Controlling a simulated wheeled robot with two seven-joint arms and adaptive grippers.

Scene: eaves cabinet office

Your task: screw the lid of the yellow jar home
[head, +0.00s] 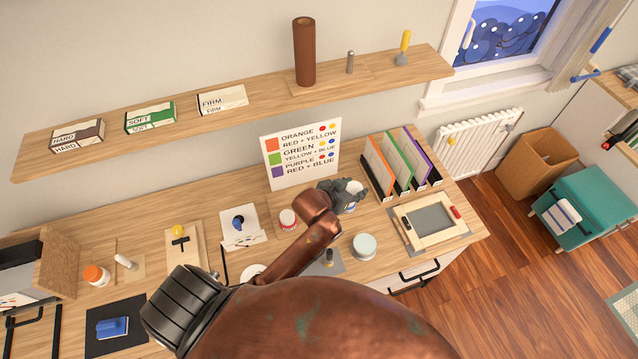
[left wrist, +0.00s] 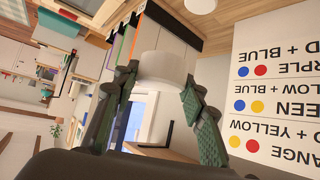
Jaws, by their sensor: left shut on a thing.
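My left gripper (head: 342,190) is shut on a white, round jar or lid, which shows between its fingers in the left wrist view (left wrist: 163,68). In the head view a white jar (head: 350,204) with a blue mark shows at the fingers, above or on the desk in front of the colour chart. I cannot tell its contents. No plainly yellow jar shows; one may be hidden behind my arm. A white jar with a red band (head: 288,219) stands left of the gripper, and a pale-lidded jar (head: 364,246) stands below it.
The colour chart (head: 302,152) stands behind the gripper. A rack of coloured folders (head: 402,165) is close to its right, and a framed screen (head: 432,218) lies on the desk's right end. A shelf (head: 225,117) runs above. An orange jar (head: 96,275) stands far left.

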